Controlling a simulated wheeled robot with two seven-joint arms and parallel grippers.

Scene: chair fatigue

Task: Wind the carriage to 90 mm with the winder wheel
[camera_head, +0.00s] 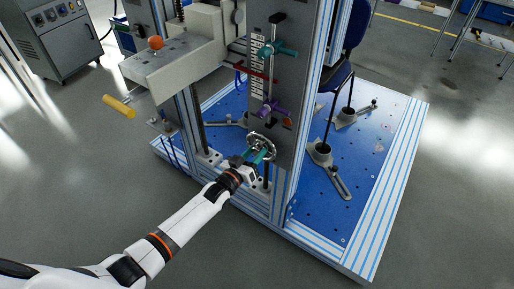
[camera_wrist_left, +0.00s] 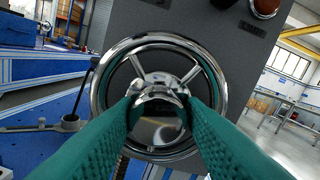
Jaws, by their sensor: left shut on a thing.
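The winder wheel (camera_head: 264,142) is a chrome handwheel low on the front of the grey upright panel. In the left wrist view the wheel (camera_wrist_left: 101,88) faces me, with a shiny rim and spokes. My left gripper (camera_head: 259,156) reaches it from the front. In the left wrist view its green fingers (camera_wrist_left: 158,112) are shut on the wheel's chrome hub, inside the rim. A light scale plate (camera_head: 256,62) with dark marks runs up the panel above the wheel. Its figures are too small to read, and I cannot tell the carriage's reading. My right gripper is not in view.
A teal handle (camera_head: 281,48) and a purple handle (camera_head: 268,107) stick out from the panel above the wheel. A yellow-ended handle (camera_head: 118,107) juts out at left. A chair stands on the blue base plate (camera_head: 371,185) behind the upright. Floor in front is clear.

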